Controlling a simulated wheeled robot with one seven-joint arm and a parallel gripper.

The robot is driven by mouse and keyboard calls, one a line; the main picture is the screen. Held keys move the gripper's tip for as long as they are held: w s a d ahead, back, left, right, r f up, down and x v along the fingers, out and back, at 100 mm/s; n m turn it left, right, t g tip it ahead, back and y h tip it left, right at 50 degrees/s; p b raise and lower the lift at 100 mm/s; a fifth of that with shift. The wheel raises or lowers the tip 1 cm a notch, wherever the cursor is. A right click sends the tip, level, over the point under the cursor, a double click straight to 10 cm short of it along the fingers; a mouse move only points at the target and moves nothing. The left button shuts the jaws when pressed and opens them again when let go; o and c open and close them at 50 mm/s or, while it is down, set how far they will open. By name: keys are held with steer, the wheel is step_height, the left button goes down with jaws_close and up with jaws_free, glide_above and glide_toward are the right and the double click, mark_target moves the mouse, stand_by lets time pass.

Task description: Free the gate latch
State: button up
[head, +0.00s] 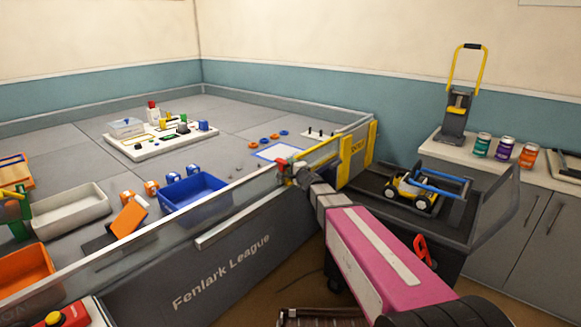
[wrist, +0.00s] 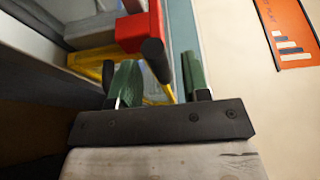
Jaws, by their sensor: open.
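The gate's yellow bar (head: 322,154) runs along the top of the arena wall toward the yellow posts (head: 358,150). A red block (head: 281,162), which looks like the latch, sits at the bar's near end. In the wrist view the red block (wrist: 140,30) carries a dark rounded rod (wrist: 154,57) that reaches down toward my fingers. My gripper (head: 294,174) is at the red block. Its green fingers (wrist: 157,72) are open, with the rod's end appearing between or just beyond them; contact cannot be told. My wrist hides part of the latch in the head view.
The low grey arena wall (head: 225,265) lies beside my arm. Inside are a blue bin (head: 194,193), a grey tray (head: 70,212) and a white game board (head: 160,137). A dark cart carrying a yellow toy vehicle (head: 411,189) stands right of the gate.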

steer(key=shift+w+a, duration=0.3)
steer(key=shift+w, duration=0.15)
jaws_close()
